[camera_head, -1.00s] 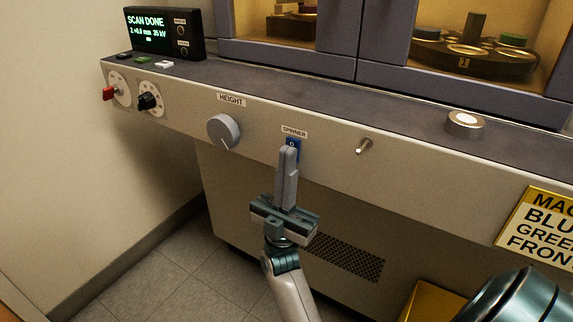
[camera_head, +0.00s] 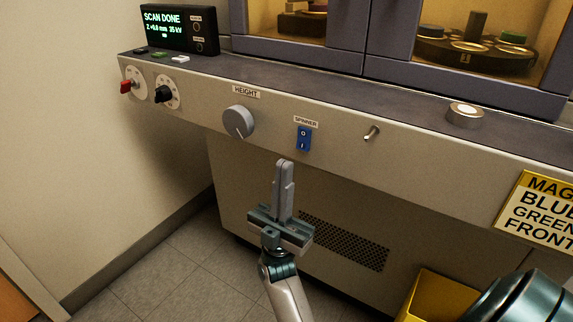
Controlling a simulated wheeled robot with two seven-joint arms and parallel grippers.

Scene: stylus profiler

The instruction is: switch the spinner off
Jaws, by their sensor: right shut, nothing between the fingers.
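The spinner switch (camera_head: 303,139) is a blue rocker on the front panel, under a label reading SPINNER. It carries a "0" on its upper half and an "I" on its lower half. I cannot tell for sure which half is pressed in. My right gripper (camera_head: 283,164) is shut and empty, with its fingers pointing up toward the panel. Its tips show below and a little left of the switch, apart from it, and no longer cover it. My left gripper is not in view.
A grey HEIGHT knob (camera_head: 239,122) is left of the switch and a small metal toggle (camera_head: 372,133) is right of it. Red (camera_head: 130,86) and black (camera_head: 165,93) selectors sit far left. The display (camera_head: 178,30) reads SCAN DONE. A yellow bin (camera_head: 440,295) stands low at right.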

